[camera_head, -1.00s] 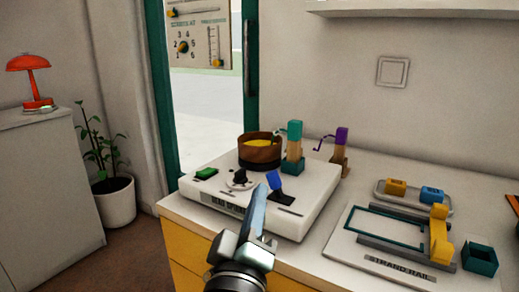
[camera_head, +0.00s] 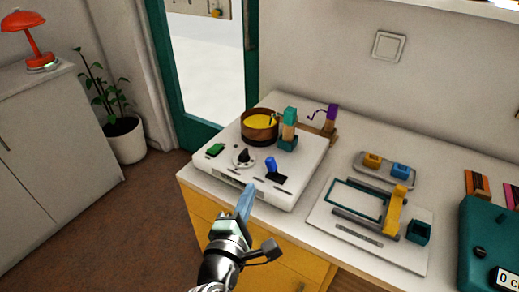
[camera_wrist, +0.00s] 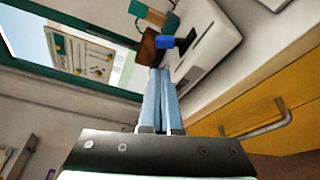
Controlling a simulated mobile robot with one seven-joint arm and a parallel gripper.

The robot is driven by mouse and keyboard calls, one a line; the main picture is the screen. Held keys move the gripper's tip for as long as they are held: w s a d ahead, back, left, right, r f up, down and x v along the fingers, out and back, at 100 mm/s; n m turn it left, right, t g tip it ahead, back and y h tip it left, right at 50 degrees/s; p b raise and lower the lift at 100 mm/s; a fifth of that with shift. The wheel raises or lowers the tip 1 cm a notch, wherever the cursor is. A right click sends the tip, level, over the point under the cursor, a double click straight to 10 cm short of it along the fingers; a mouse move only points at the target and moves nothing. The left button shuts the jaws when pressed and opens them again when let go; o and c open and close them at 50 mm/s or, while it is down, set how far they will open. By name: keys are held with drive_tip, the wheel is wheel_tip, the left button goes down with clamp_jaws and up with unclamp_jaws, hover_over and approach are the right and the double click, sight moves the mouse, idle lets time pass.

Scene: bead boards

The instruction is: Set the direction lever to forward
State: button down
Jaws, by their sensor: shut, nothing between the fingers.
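The blue-handled lever (camera_head: 271,164) stands on a dark slot plate at the front right of the white bead spinner (camera_head: 312,151), its handle tilted up and to the left. I take it for the direction lever; no forward mark is legible. My gripper (camera_head: 247,190) is shut and empty, its pale blue fingers at the machine's front edge, left of and nearer than the lever, seemingly apart from it. In the wrist view the closed fingertips (camera_wrist: 161,72) point toward the blue handle (camera_wrist: 166,42), which shows just beyond them.
The spinner also carries a black knob (camera_head: 244,156), a green switch (camera_head: 215,150), a wooden bowl (camera_head: 259,139) of yellow contents and a teal-topped post (camera_head: 289,117). A strand board (camera_head: 400,255) lies to the right. Yellow drawers (camera_head: 222,217) are below the counter.

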sight(270, 164)
drive_tip(key=shift+s+n, duration=0.15)
drive_tip(key=shift+n, duration=0.25)
drive_tip(key=x, duration=1)
drive_tip(key=shift+s+d+m+b, duration=0.15)
drive_tip(key=shift+d+m+b, duration=0.15)
drive_tip(key=shift+m+b, duration=0.6)
drive_tip(key=shift+s+d+r+m+t+b, duration=0.15)
drive_tip(key=shift+m+t+b, duration=0.2)
drive_tip(key=shift+b, duration=0.4)
drive_tip(key=m+b, duration=0.2)
drive_tip(key=d+m+t+b, duration=0.1)
drive_tip(key=b, duration=0.2)
drive_tip(key=shift+s+d+r+m+b, duration=0.1)
drive_tip(key=shift+s+d+m+b, duration=0.05)
drive_tip(key=shift+s+m+b, duration=0.2)
drive_tip(key=shift+r+t, duration=0.25)
drive_tip(key=shift+r, duration=0.05)
drive_tip(key=shift+s, duration=0.1)
